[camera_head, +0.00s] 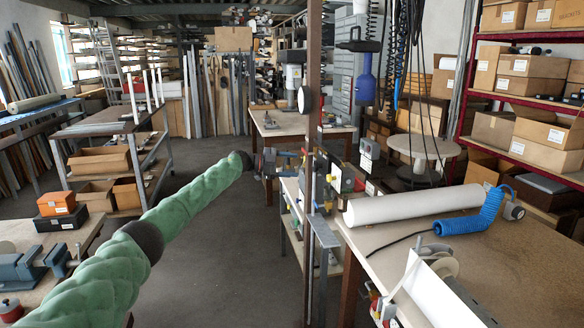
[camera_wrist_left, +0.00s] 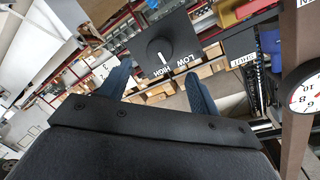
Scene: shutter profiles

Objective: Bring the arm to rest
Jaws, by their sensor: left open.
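My left arm, wrapped in green padding (camera_head: 195,200), reaches from the lower left toward the post in the middle of the head view. My left gripper (camera_head: 297,165) is at its far end, small and hard to separate from the fittings around it. In the left wrist view its two blue fingers (camera_wrist_left: 158,85) stand apart with nothing between them. Beyond the fingertips is a black box with a round knob (camera_wrist_left: 160,52), marked HIGH and LOW. I cannot tell whether the fingers touch it. My right gripper is not in view.
An upright post (camera_head: 314,100) carries fittings close to the left gripper. A dial gauge (camera_wrist_left: 306,95) is at the right of the wrist view. A white roll (camera_head: 415,203) and blue coiled hose (camera_head: 475,218) lie on the right bench (camera_head: 520,255). Open floor (camera_head: 225,260) lies between the benches.

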